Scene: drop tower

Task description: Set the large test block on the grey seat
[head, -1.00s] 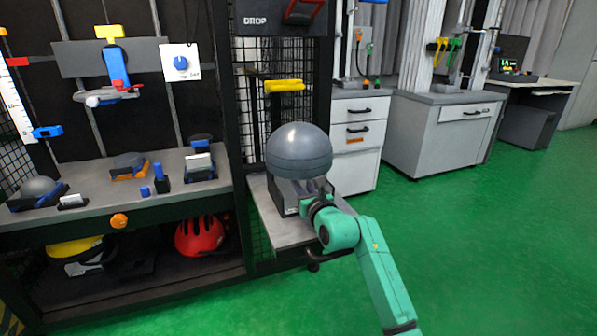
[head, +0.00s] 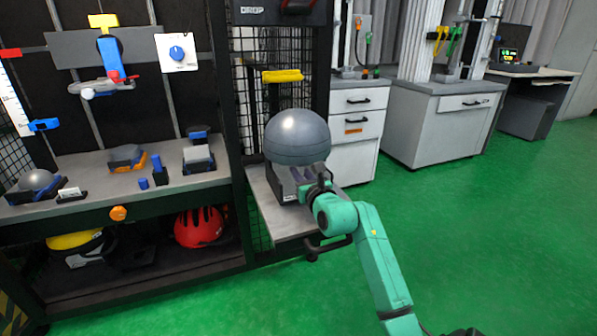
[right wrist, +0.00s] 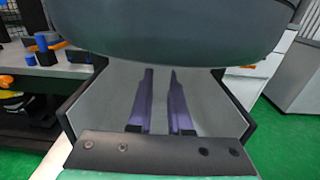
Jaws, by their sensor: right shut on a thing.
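The large test block appears to be the big dark grey ball-shaped piece (head: 297,137) above the side shelf of the drop tower. In the right wrist view its rounded underside (right wrist: 170,35) fills the top. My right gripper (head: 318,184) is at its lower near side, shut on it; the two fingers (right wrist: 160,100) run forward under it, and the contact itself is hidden. A grey piece with black edges (right wrist: 100,98) flares out on both sides of the fingers; I cannot tell for sure whether it is the grey seat. My left gripper is out of view.
The grey side shelf (head: 272,222) has a black handle at its front. The bench (head: 95,202) at left holds several small domed or blocky pieces. A red helmet (head: 200,228) and a yellow one lie below it. White cabinets (head: 435,130) stand behind; green floor is clear at right.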

